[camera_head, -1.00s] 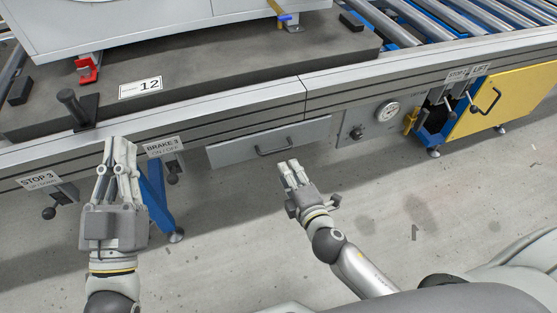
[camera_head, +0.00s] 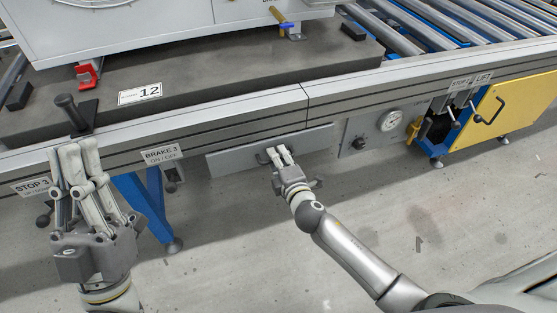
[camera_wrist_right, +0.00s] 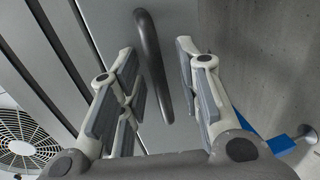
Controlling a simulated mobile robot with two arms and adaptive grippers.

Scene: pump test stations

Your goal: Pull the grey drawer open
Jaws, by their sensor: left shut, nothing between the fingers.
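The grey drawer (camera_head: 228,164) sits under the bench edge, and its front looks flush with the frame. Its dark bar handle (camera_wrist_right: 152,65) runs between the fingers of my right gripper (camera_wrist_right: 162,80) in the right wrist view. Those fingers are spread on both sides of the bar, with visible gaps. In the head view my right gripper (camera_head: 278,153) is at the drawer front and hides part of the handle. My left gripper (camera_head: 74,149) is shut and empty, in front of the bench edge left of the drawer.
A gauge panel (camera_head: 372,130) and a yellow door (camera_head: 510,103) are right of the drawer. The BRAKE 3 sign (camera_head: 160,156) and a blue leg (camera_head: 143,205) are to its left. The floor (camera_head: 245,240) before the drawer is clear apart from my arm.

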